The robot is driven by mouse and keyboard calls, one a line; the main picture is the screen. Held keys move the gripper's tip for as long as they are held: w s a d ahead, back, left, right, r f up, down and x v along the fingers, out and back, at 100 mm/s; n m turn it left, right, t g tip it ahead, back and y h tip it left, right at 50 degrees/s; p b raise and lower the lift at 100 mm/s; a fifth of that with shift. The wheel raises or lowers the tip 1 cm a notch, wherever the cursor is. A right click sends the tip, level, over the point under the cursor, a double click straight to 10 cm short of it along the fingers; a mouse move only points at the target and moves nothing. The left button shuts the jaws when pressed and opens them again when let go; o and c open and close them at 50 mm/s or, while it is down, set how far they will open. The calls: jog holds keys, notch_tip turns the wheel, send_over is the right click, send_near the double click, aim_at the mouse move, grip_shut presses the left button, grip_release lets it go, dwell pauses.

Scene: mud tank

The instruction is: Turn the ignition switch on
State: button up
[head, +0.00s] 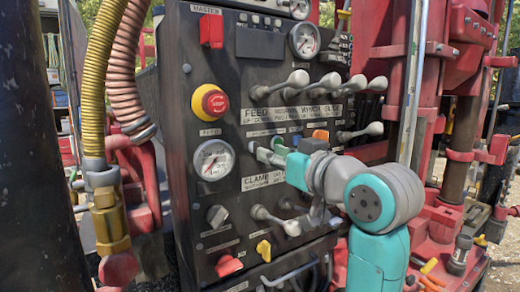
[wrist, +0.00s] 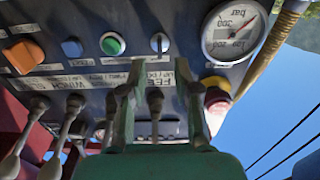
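A small silver rotary switch (wrist: 159,43) sits on the dark panel in the wrist view, between a green button (wrist: 113,43) and a gauge. A grey knob (head: 217,216) is low on the panel in the head view. I cannot read which one is the ignition switch. My gripper (wrist: 157,90) is open, its two fingers spread below the silver switch in the wrist view and apart from it. A ball-ended lever (wrist: 155,100) shows between the fingers; I see no grip on it. In the head view my gripper (head: 268,150) is close to the panel's middle, partly hiding the controls there.
Several ball-ended levers (head: 295,81) stick out above my gripper, and another (head: 276,220) below. A red emergency stop (head: 210,102) and a pressure gauge (head: 214,160) are left of it. Hoses (head: 95,80) hang at the far left; red machinery (head: 465,70) crowds the right.

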aim_at(256, 148)
jog(key=shift+x, duration=2.7)
jog(key=shift+c, duration=0.2)
grip_shut()
